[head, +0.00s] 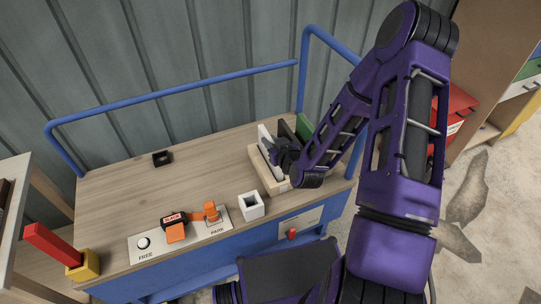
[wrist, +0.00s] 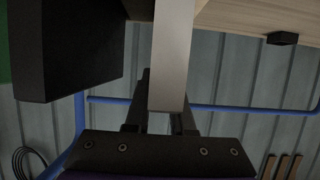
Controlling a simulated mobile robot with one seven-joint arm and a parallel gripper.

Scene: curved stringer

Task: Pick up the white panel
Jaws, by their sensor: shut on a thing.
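The white panel (head: 265,138) stands upright at the wooden holder (head: 264,176) on the right part of the bench top. My gripper (head: 281,154) is shut on the panel from its right side. In the wrist view my gripper (wrist: 160,118) has the panel (wrist: 172,60) between its two fingers, where it looks pale grey. My fingers and wrist hide part of the panel in the head view. I cannot tell whether its lower edge rests in the holder or is clear of it.
A dark panel (head: 286,130) and a green panel (head: 303,126) stand close to the right of the white panel. A white open box (head: 251,206) and a plate with orange parts (head: 146,244) are in front. A blue rail (head: 170,93) runs behind. The bench's middle is clear.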

